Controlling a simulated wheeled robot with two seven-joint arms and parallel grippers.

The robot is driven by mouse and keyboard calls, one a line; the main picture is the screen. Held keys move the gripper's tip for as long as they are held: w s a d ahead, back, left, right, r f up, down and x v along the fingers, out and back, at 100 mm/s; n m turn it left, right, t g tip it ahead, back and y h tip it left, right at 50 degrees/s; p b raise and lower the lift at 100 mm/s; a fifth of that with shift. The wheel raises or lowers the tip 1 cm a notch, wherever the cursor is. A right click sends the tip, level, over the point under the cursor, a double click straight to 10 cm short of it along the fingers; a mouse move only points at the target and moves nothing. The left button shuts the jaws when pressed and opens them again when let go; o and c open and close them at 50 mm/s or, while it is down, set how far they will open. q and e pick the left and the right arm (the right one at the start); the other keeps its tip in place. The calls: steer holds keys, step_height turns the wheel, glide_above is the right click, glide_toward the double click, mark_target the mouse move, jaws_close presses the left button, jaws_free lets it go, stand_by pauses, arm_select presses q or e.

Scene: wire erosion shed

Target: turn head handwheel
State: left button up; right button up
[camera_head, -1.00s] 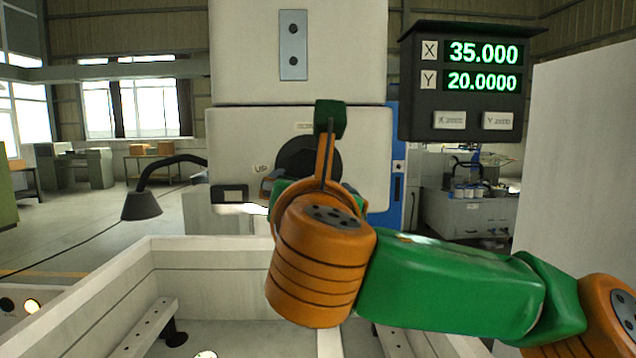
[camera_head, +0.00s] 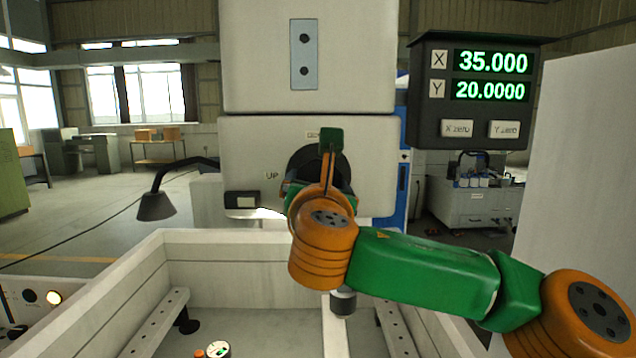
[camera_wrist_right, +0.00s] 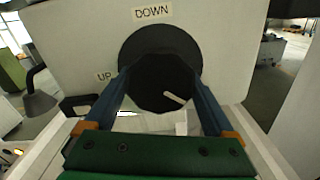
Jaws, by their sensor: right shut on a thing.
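The head handwheel (camera_head: 303,163) is a black round wheel on the front of the pale machine head (camera_head: 365,160), partly hidden behind my right wrist. In the right wrist view, the handwheel (camera_wrist_right: 160,75) shows a dark faceted knob with a short white mark at its lower right. "DOWN" is printed above it and "UP" at its left. My right gripper (camera_wrist_right: 161,82) has its two blue fingers on opposite sides of the knob, shut on it. In the head view, my right gripper (camera_head: 318,186) is largely hidden by its own wrist. My left gripper is not in view.
An open pale tank (camera_head: 205,238) lies below the head. A black lamp (camera_head: 157,205) stands at the left. A pale panel (camera_head: 590,170) bounds the right side.

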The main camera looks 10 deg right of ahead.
steer(key=shift+f, duration=0.1)
steer(key=m+b, duration=0.2)
steer(key=m, duration=0.1)
steer(key=shift+f, duration=0.1)
steer(key=m+b, duration=0.2)
steer(key=m, duration=0.4)
steer(key=shift+a+b, duration=0.15)
steer(key=shift+b, duration=0.15)
steer(key=m, duration=0.2)
steer(key=m+b, duration=0.1)
steer(key=m, duration=0.2)
steer(key=shift+r+m, duration=0.35)
steer(key=shift+m, duration=0.05)
steer(key=m, duration=0.2)
steer(key=m+b, duration=0.1)
steer(key=m, duration=0.1)
steer(key=shift+r+m, duration=0.2)
steer(key=shift+m, duration=0.4)
steer(key=o, duration=1.1)
steer(key=shift+w, duration=0.15)
